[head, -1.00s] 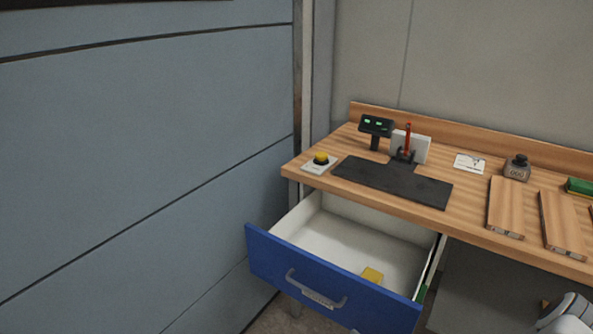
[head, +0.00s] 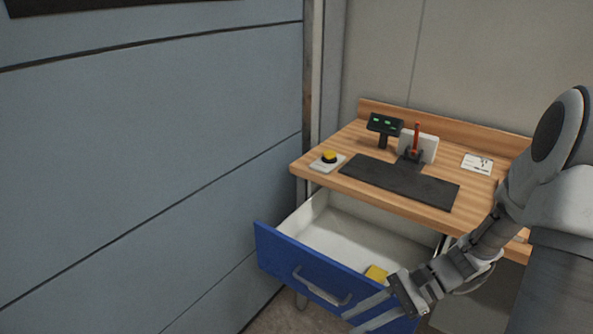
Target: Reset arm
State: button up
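My gripper (head: 354,321) is at the lower middle of the head view, at the end of my arm, which comes in from the right. Its two fingers are apart with nothing visible between them. They overlap the lower right of the blue drawer front (head: 292,268) in the picture; I cannot tell whether they touch it. The drawer is pulled out, and a yellow object (head: 376,273) lies inside, partly hidden by the drawer front and my gripper.
Above the drawer is a wooden workbench (head: 315,176) with a black mat (head: 400,182), a yellow button (head: 330,157), a small display (head: 384,123), a red upright tool (head: 416,138) and a card (head: 477,162). A blue-grey panelled wall (head: 150,180) stands left. My arm hides the bench's right part.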

jog(key=s+r+n+t+h+p, duration=0.1)
jog(key=s+r+n+t+h, duration=0.1)
jog(key=r+n+h, duration=0.2)
jog(key=s+d+r+n+t+h+p, duration=0.1)
jog(key=s+r+n+t+h, duration=0.1)
jog(key=r, duration=0.9)
jog(key=s+d+r+n+t+h+p, duration=0.1)
jog(key=s+r+n+t+h+p, duration=0.1)
jog(key=r+n+t+h, duration=0.2)
notch_tip(320, 180, up, 4)
jog(key=n+h, duration=0.2)
jog(key=n, duration=0.1)
jog(key=shift+s+r, duration=0.15)
jog(key=shift+s, duration=0.1)
jog(key=shift+d, duration=0.25)
